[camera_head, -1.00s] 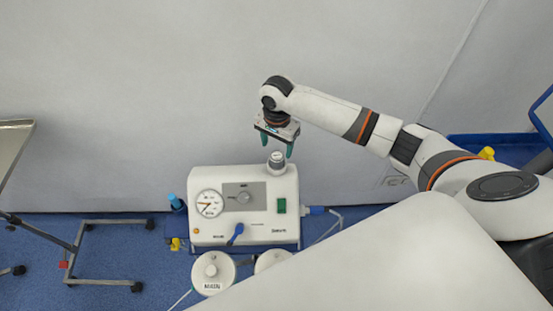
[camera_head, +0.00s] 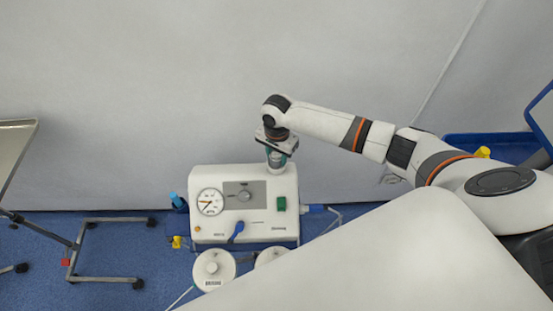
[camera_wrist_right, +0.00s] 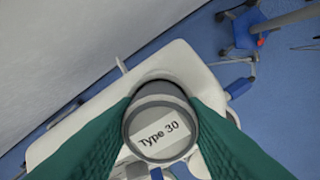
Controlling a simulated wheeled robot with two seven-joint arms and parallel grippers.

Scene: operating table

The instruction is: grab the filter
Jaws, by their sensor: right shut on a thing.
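The filter (camera_head: 277,169) is a small grey-white cylinder standing upright on top of the white suction machine (camera_head: 245,178). In the right wrist view the filter (camera_wrist_right: 160,124) shows its round top with a label reading "Type 30". My right gripper (camera_head: 277,157) points down over the filter, with its green fingers on either side of it. In the right wrist view the green fingers close in on both sides of the filter. The right gripper is shut on the filter, which still sits at the machine's top. My left gripper is not in view.
The machine's front has a gauge (camera_head: 210,202), a green switch (camera_head: 281,204) and a blue knob (camera_head: 236,231). Two white-lidded canisters stand before it, one at the left (camera_head: 214,269). A metal stand (camera_head: 108,250) is on the left. A white surface fills the lower right.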

